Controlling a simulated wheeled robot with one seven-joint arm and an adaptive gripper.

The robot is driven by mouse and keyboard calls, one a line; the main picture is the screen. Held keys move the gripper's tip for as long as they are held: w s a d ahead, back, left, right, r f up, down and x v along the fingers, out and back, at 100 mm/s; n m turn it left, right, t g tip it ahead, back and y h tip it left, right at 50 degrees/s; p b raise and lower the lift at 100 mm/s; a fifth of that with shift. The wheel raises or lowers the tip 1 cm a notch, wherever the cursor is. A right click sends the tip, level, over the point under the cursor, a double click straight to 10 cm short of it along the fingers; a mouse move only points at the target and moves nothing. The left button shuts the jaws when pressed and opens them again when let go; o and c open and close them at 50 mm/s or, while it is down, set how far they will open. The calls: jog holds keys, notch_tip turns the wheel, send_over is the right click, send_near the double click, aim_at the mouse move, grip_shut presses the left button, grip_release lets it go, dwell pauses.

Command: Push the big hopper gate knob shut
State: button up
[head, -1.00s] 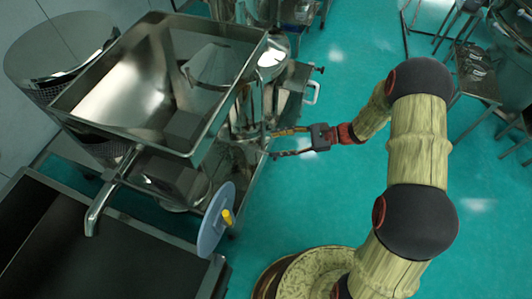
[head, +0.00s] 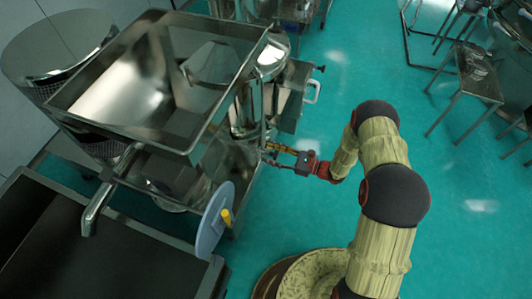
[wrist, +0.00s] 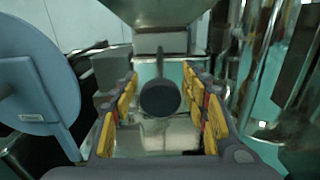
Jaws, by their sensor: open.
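The big steel hopper (head: 115,105) stands open-topped on the left in the head view; its underside (wrist: 160,10) shows at the top of the wrist view. A dark round knob (wrist: 160,98) faces me below it, on a dark stem in front of a pale block. I take it as the gate knob; in the head view I cannot make it out. My gripper (head: 268,153) is open beside the machine's right side. In the wrist view its yellow-padded fingers (wrist: 160,80) stand left and right of the knob, with gaps on both sides. Contact is not visible.
A blue-grey disc wheel (wrist: 38,88) with a yellow handle (head: 227,217) in the head view is left of my fingers. Shiny steel cylinders (wrist: 265,70) stand close on the right. A dark open bin (head: 40,235) is at lower left.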

jog(key=shift+x, duration=1.1)
jog(key=shift+c, duration=1.1)
grip_shut()
